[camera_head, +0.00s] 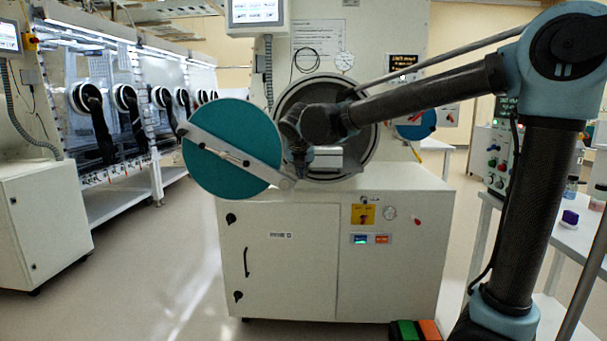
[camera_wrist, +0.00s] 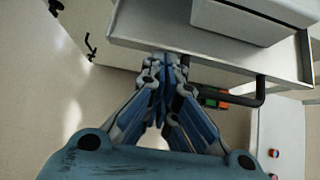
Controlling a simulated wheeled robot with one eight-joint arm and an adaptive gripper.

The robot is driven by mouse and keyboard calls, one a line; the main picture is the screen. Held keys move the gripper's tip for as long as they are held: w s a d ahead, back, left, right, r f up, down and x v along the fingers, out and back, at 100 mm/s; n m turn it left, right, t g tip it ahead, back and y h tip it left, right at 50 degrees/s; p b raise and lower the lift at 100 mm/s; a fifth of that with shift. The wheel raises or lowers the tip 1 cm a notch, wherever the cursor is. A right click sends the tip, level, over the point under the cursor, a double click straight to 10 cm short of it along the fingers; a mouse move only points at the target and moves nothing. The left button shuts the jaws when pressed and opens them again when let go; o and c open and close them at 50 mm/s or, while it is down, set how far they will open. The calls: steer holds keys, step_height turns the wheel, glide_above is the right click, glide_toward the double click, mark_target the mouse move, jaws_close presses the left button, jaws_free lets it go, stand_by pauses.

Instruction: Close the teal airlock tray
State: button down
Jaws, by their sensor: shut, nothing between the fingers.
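The teal airlock door (camera_head: 232,148) is a round disc with a pale bar across it, swung open to the left. The round airlock opening (camera_head: 368,160) is partly hidden by my arm. The tray (camera_wrist: 135,30) shows in the wrist view as a pale metal tray with a raised rim, sticking out, with a dark bar handle (camera_wrist: 262,92) along its front. A pale box (camera_wrist: 250,20) rests on it. My gripper (camera_wrist: 165,62) is shut and empty at the tray's front edge, left of the handle's visible end. I cannot tell whether it touches the tray.
The white cabinet (camera_head: 330,260) stands below the airlock. Green and orange pedals (camera_head: 415,330) lie on the floor in front of it. A side table (camera_head: 570,235) with small items stands at the right. A glovebox row (camera_head: 120,110) stands at the left, with clear floor between.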

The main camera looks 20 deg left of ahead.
stand_by(0.3)
steer(key=w+a, duration=0.2)
steer(key=w, duration=0.6)
steer(key=w+a, duration=0.2)
steer(key=w, duration=0.7)
steer(key=w+a, duration=0.2)
steer(key=w, duration=0.7)
steer(key=shift+w+a, duration=0.15)
